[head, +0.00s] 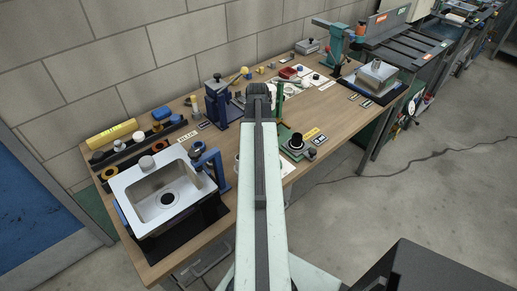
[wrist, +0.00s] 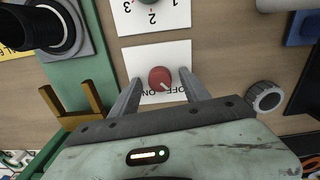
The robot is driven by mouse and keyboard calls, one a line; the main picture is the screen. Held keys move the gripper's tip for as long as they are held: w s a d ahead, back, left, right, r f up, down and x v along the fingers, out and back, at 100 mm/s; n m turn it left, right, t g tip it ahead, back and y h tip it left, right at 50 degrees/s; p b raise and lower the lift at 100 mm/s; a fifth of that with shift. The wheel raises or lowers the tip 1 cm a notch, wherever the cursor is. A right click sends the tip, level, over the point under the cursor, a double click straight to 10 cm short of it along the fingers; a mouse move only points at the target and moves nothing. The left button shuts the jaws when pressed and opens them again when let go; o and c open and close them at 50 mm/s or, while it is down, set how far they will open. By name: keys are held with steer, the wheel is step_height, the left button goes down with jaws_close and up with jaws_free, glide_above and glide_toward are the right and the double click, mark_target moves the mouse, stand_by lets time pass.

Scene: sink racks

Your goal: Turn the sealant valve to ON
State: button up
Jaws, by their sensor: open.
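A red round knob (wrist: 160,78) sits on a white plate (wrist: 178,54) marked OFF and ON, upside down in the wrist view. This is the only OFF/ON valve I see; no sealant label is readable. A pale mark on the knob points to the lower right of the picture. My gripper (wrist: 160,80) is open, with one finger on each side of the knob and a visible gap on both sides. Whether the fingers reach down to knob height is unclear. In the head view my arm hides the knob, and my gripper (head: 259,89) shows only from behind.
Beside it are a numbered dial plate (wrist: 155,20), a green fixture (wrist: 85,75) with a yellow bracket (wrist: 72,101), and a grey ribbed knob (wrist: 263,97). In the head view, a sink (head: 164,192) stands at the workbench's (head: 227,150) near left. A blue press (head: 220,103) stands left of my arm.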

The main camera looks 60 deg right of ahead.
steer(key=c, duration=1.2)
steer(key=shift+s+d+r, duration=0.1)
steer(key=shift+d, duration=0.25)
jaws_close()
steer(key=shift+a, duration=0.25)
steer(key=m, duration=1.1)
steer(key=shift+m, duration=2.4)
steer(key=shift+s, duration=0.1)
